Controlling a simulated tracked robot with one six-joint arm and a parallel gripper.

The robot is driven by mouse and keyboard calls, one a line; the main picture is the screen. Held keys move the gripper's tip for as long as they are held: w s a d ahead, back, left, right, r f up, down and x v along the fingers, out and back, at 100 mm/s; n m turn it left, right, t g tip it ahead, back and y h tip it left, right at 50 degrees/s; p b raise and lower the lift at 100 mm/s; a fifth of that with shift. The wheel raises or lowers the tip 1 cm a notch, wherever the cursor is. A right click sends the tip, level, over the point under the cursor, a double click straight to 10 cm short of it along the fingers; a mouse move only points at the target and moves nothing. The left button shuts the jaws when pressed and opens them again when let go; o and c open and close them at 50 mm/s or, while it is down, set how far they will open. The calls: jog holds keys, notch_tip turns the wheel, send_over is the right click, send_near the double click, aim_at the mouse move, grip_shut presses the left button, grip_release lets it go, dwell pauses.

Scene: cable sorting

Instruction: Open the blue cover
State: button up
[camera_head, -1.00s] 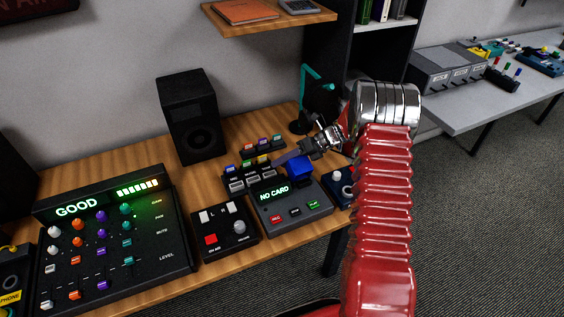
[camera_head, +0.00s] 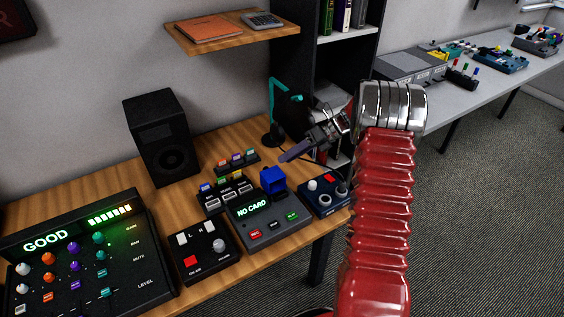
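The blue cover (camera_head: 272,181) is a small bright blue block at the back right of the grey card device (camera_head: 264,216). The device's screen reads NO CARD. I cannot tell whether the cover is open or closed. My gripper (camera_head: 286,157) reaches in from the right, with its tip just above and slightly right of the cover, and a small gap shows between them. A long dark finger points down-left. The finger spacing is not clear, and nothing shows held.
A dark blue box with knobs (camera_head: 323,196) stands right of the device and a black switch box (camera_head: 203,250) left of it. Several card slots (camera_head: 223,193) sit behind. A teal lamp (camera_head: 275,110) stands behind my gripper; a shelf (camera_head: 228,35) hangs above.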

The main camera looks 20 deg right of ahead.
jog(key=shift+r, duration=0.1)
jog(key=shift+s+a+r, duration=0.1)
jog(key=shift+a+r, duration=0.05)
jog(key=shift+r, duration=0.1)
jog(key=c, duration=0.3)
jog(key=s+a+r+n, duration=0.1)
jog(key=a+r+n, duration=0.1)
jog(key=s+a+r+n+h, duration=0.1)
jog(key=a+r+n, duration=0.1)
jog(key=r, duration=0.1)
jog(key=s+a+r+n+g+h, duration=0.1)
jog(key=s+a+r+n, duration=0.1)
jog(key=shift+s+a+r, duration=0.1)
jog(key=shift+a+r, duration=0.2)
jog(key=shift+r, duration=0.1)
grip_shut()
jog(key=s+a+r+n+h, duration=0.3)
jog(key=s+a+r+n, duration=0.4)
jog(key=s+r+n, duration=0.15)
jog(key=s+a+r+n+t+h, duration=0.1)
jog(key=s+a+n+h, duration=0.1)
jog(key=s+n, duration=0.7)
jog(key=s+a+r+n+t+h, duration=0.1)
jog(key=s+a+n+t+h, duration=0.1)
jog(key=s+n, duration=0.6)
jog(key=shift+s+a+r+n+h, duration=0.35)
jog(key=shift+s+a+h, duration=0.1)
jog(key=shift+s, duration=0.95)
